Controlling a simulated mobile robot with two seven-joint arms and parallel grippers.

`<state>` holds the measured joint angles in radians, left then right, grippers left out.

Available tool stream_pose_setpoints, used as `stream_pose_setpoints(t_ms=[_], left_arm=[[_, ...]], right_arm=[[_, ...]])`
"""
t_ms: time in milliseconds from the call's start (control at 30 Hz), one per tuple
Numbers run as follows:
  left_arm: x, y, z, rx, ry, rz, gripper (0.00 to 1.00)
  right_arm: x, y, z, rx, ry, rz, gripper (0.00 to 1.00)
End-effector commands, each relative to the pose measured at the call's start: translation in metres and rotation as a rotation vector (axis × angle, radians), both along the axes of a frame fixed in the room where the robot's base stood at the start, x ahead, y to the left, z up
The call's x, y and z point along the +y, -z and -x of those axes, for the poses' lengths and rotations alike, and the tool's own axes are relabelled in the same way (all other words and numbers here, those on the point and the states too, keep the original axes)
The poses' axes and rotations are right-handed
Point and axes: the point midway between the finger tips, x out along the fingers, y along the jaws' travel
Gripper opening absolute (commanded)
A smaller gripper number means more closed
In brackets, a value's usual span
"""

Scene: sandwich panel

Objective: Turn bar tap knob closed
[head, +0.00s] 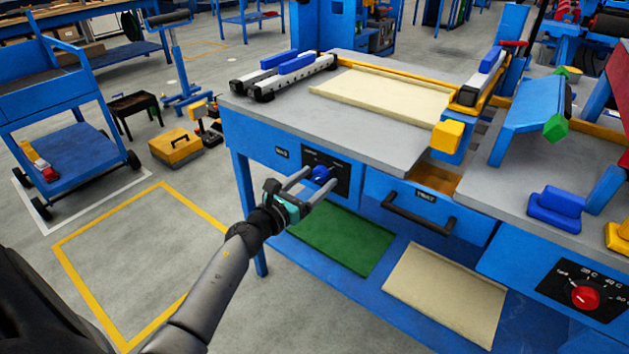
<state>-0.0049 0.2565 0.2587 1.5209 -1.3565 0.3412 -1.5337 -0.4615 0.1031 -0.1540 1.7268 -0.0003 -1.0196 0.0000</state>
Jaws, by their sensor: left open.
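A blue knob (320,173) sits on a black panel (341,184) on the front of the blue workbench. My left gripper (319,177) is open, with its two fingers pointing toward the panel, one on each side of the blue knob. I cannot tell whether the fingers touch it. The knob's markings are too small to read and partly covered by the fingers. A red knob (586,297) with a marked dial is on another black panel at the lower right. My right gripper is not in view.
A drawer with a dark handle (419,216) is right of the blue knob and stands partly open. A lower shelf holds a green panel (342,236) and a cream panel (445,292). The grey tabletop (375,133) is above.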

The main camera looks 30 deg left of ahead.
Motion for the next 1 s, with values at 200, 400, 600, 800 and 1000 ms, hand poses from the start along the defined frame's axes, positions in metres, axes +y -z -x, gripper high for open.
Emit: stream_pose_setpoints(t_ms=[200,400,600,800,1000], left_arm=[[-0.0001,-0.0002,-0.0008,0.0,0.0,0.0,0.78],[0.0,-0.0002,-0.0006,0.0,0.0,0.0,0.61],[0.0,-0.0002,-0.0005,0.0,0.0,0.0,0.39],[0.0,-0.0002,-0.0005,0.0,0.0,0.0,0.16],[-0.0001,-0.0001,-0.0004,0.0,0.0,0.0,0.0]], right_arm=[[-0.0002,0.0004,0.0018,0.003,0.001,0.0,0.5],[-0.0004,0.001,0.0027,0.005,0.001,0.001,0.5],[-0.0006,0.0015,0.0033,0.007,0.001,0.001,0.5],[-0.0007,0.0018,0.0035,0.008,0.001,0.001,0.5],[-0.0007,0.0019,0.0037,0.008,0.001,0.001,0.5]])
